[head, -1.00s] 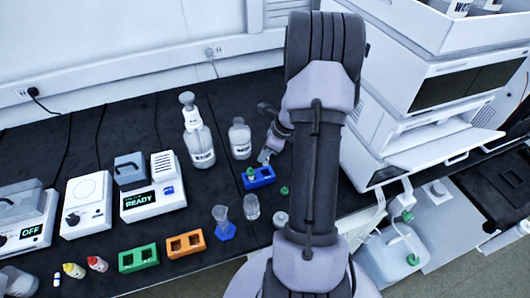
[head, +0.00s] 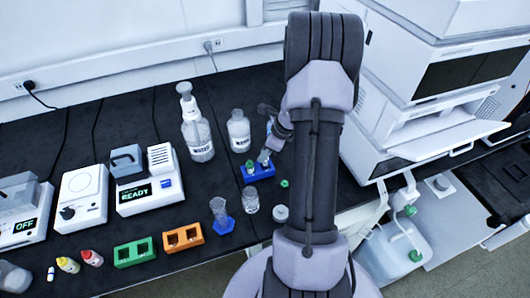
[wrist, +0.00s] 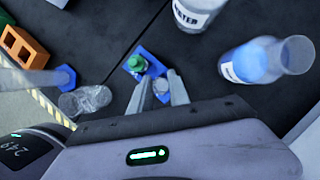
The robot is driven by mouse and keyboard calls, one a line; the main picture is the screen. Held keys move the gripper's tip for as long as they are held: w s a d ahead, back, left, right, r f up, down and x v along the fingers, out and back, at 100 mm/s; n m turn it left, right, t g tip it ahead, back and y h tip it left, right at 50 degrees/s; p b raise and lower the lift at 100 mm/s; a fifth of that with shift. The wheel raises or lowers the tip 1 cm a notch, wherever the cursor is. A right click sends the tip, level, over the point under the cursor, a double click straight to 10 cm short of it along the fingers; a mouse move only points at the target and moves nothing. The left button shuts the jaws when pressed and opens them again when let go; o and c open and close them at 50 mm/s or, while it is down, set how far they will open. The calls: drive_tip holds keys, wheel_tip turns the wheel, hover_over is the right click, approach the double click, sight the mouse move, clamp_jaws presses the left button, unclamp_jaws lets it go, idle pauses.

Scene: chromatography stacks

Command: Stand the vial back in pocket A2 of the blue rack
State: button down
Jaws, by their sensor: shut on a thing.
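The blue rack (head: 262,177) stands on the dark bench. It also shows in the wrist view (wrist: 146,52). A green-capped vial (head: 250,164) stands in its left pocket; its green cap shows in the wrist view (wrist: 137,61). My gripper (wrist: 162,97) points down at the rack's other pocket with its two fingers close together. Between the fingertips is a pale, clear-topped vial (wrist: 160,86), at or just over that pocket. I cannot tell how deep it sits. In the head view my gripper (head: 264,158) is at the rack's right part.
A loose green cap (head: 284,183) lies right of the rack. A glass jar (head: 251,202) and a cylinder on a blue base (head: 222,222) stand in front. Bottles stand behind, including a blue-liquid bottle (wrist: 262,62). Green (head: 134,253) and orange (head: 183,238) racks lie front left.

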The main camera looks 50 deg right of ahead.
drive_tip(key=shift+f, duration=0.2)
drive_tip(key=shift+f+b, duration=0.95)
drive_tip(key=shift+f, duration=0.05)
drive_tip(key=shift+f, duration=0.15)
drive_tip(key=shift+f+b, duration=0.45)
drive_tip(key=c, duration=1.1)
unclamp_jaws()
drive_tip(key=shift+r, duration=0.1)
drive_tip(key=shift+c, duration=0.2)
drive_tip(key=o, duration=0.4)
